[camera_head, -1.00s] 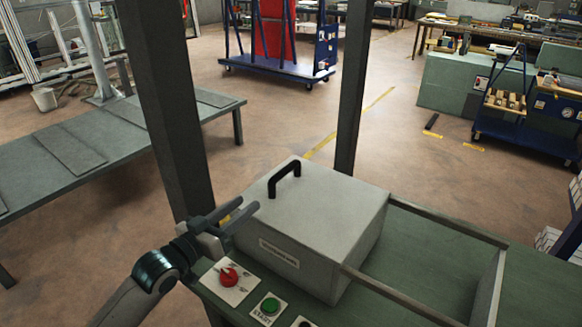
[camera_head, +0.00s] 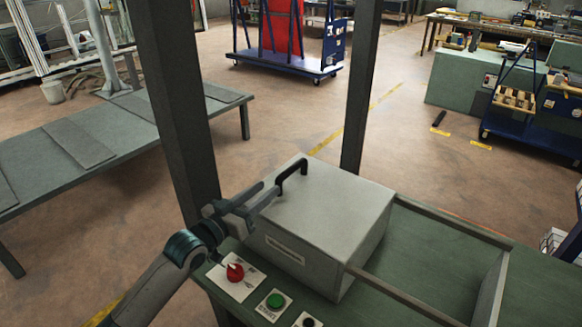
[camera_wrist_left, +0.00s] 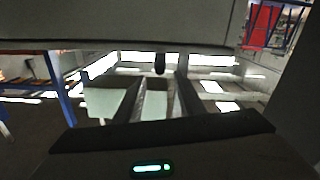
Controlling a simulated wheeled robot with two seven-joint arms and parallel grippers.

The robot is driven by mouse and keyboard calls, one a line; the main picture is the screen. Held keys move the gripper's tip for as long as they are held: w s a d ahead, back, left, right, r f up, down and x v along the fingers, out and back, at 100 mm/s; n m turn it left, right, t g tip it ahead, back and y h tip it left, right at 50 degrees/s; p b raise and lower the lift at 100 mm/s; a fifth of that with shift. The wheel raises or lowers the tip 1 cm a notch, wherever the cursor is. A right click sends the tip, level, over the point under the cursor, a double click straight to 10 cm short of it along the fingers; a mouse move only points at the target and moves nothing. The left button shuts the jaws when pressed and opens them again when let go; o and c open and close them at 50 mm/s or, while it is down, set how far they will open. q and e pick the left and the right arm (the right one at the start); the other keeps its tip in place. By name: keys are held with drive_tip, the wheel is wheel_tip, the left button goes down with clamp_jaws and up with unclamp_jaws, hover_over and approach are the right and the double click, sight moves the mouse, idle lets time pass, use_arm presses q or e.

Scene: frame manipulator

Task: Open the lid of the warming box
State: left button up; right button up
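The warming box (camera_head: 318,225) is a pale grey box with a label on its front, standing on a green worktop. Its lid is down. A black arched handle (camera_head: 292,178) stands up on the left part of the lid. My left gripper (camera_head: 269,192) is just left of the handle, above the lid, with its fingers pointing at it. In the left wrist view its fingers (camera_wrist_left: 157,100) are apart, and a dark piece that looks like the handle (camera_wrist_left: 160,63) shows between them, further out. I cannot tell whether they touch it. My right gripper is not in view.
A red knob (camera_head: 235,271) and a green button (camera_head: 275,300) sit on the worktop (camera_head: 428,262) in front of the box. Dark posts (camera_head: 360,90) rise behind and left of it. A metal rail frame (camera_head: 452,221) is at the right.

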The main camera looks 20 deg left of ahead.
sight(291, 170)
use_arm(q)
drive_tip(key=p+x, duration=0.3)
drive_tip(key=x, duration=0.9)
drive_tip(key=shift+f, duration=0.1)
clamp_jaws()
